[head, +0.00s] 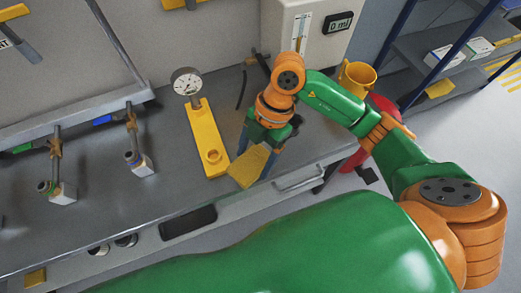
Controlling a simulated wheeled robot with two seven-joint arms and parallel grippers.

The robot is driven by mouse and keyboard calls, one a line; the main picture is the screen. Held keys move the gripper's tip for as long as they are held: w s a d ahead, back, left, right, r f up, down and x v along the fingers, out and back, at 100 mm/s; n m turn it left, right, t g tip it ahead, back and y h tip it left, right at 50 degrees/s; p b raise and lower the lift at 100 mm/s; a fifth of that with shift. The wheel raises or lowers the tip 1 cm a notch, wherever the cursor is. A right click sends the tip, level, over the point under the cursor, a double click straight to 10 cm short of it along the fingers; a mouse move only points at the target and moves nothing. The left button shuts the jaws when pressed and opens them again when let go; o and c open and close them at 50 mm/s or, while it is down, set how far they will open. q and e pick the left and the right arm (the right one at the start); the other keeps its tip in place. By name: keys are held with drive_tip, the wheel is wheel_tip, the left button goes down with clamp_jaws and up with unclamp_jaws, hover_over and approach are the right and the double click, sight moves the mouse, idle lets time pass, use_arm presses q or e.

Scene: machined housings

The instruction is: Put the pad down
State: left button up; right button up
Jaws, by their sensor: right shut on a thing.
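My right gripper (257,160) reaches down over the front part of the grey bench, its dark fingers shut on a flat yellow pad (248,168). The pad is close to the bench's front edge, just right of the yellow gauge stand. I cannot tell whether the pad touches the bench top. The upper part of the pad is partly hidden by the gripper. My left gripper is not in view.
The yellow stand (203,135) carries a round dial gauge (186,82). Hanging tools with white blocks (141,165) are at the left. Bare bench (100,200) lies left of the stand.

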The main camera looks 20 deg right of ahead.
drive_tip(key=w+d+f, duration=0.1)
drive_tip(key=f, duration=0.1)
drive_tip(key=w+d+f, duration=0.1)
drive_tip(key=w+f, duration=0.1)
drive_tip(key=w+d+f, duration=0.1)
drive_tip(key=w+f, duration=0.1)
drive_tip(key=shift+f, duration=0.1)
wheel_tip(320, 180, down, 3)
drive_tip(key=shift+r+p, duration=0.15)
drive_tip(key=shift+p, duration=0.3)
drive_tip(key=shift+w+f, duration=0.1)
drive_tip(key=shift+f, duration=0.2)
drive_tip(key=shift+f, duration=0.1)
